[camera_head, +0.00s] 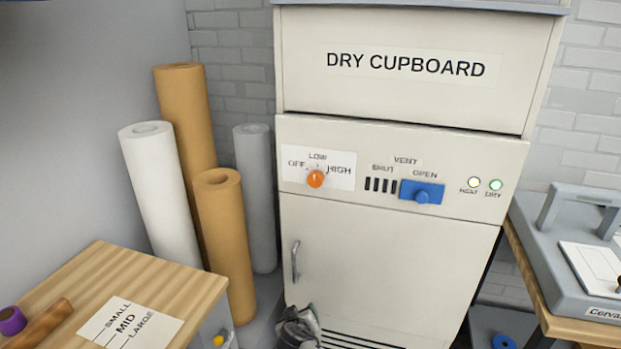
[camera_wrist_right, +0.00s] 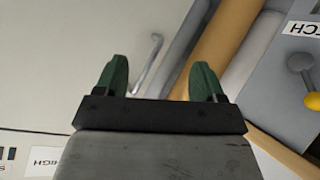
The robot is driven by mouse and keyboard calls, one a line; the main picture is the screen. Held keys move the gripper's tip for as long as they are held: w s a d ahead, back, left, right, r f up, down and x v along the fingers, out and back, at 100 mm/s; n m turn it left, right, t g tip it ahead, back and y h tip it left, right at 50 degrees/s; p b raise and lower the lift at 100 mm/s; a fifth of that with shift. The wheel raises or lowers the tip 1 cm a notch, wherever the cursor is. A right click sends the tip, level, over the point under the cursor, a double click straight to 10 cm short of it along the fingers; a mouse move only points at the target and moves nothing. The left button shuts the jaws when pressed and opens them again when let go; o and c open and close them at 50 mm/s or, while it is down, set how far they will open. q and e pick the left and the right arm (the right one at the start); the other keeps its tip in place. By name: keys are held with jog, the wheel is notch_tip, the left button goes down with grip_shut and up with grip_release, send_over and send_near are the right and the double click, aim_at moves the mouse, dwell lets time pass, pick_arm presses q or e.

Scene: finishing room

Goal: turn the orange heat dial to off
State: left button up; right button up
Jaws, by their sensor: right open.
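The orange heat dial (camera_head: 315,179) is on a white label plate on the front of the dry cupboard (camera_head: 390,255). The plate reads OFF at the left, LOW at the top and HIGH at the right. The dial's small mark appears to point up toward LOW, but it is tiny. My right gripper (camera_wrist_right: 160,82) is open and empty, with its green fingers apart in front of the cupboard door. Part of my right arm shows at the bottom of the head view, below the dial and well apart from it. The wrist view shows the HIGH label but not the dial. My left gripper is out of view.
A blue vent slider (camera_head: 422,192) sits right of the dial, under OPEN. HEAT (camera_head: 473,183) and DRY (camera_head: 495,184) lamps are further right. A door handle (camera_head: 295,261) is below the dial. Paper rolls (camera_head: 225,235) and a wooden bench (camera_head: 190,288) stand left; a grey press (camera_head: 570,255) stands right.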

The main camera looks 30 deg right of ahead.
jog(key=w+d+r+m+t+h, duration=0.1)
jog(key=w+r+m+h, duration=0.15)
jog(key=r, duration=0.65)
jog(key=w+d+r+m+t+h, duration=0.15)
jog(key=w+r, duration=0.25)
jog(key=r, duration=0.6)
jog(key=m+h+p, duration=0.1)
jog(key=m+h, duration=0.2)
jog(key=m, duration=0.1)
send_near(314, 183)
jog(key=p+x, duration=0.2)
jog(key=x, duration=0.6)
jog(key=shift+w+d+r+p, duration=0.15)
jog(key=shift+w+d+p, duration=0.1)
jog(key=shift+p, duration=0.1)
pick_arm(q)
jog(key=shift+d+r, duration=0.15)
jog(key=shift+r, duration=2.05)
pick_arm(e)
jog(key=shift+w+d, duration=0.35)
jog(key=shift+d, duration=0.1)
jog(key=shift+c, duration=0.3)
jog(key=c, duration=0.9)
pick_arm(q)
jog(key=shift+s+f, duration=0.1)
pick_arm(e)
jog(key=shift+o, duration=0.2)
